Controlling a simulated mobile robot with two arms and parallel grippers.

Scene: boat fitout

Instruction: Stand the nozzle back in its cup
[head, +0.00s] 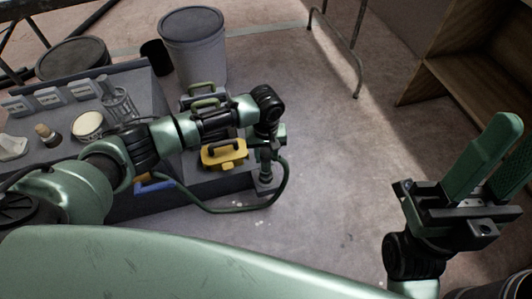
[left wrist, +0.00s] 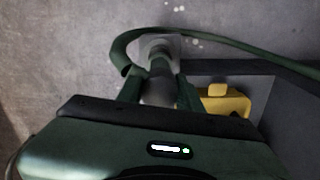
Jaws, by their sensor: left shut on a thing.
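My left gripper (head: 266,152) points down at the front right corner of the grey bench. It is shut on the nozzle, a grey cylinder (left wrist: 157,88) between the green fingers in the left wrist view. A dark green hose (head: 276,197) loops below the gripper and back to the left. A small light grey square piece (left wrist: 173,46), perhaps the cup's mount, lies beyond the nozzle. The gripper and hose largely hide the cup, and I cannot tell whether the nozzle is inside it. My right gripper (head: 492,165) is empty, its fingers apart, at the right.
A yellow case (head: 224,155) sits on the bench close beside the left gripper. A glass jar (head: 118,102), a round tin (head: 88,125) and switch boxes stand farther left. A grey bin (head: 193,45) is behind. Open floor lies to the right, before a wooden shelf (head: 470,75).

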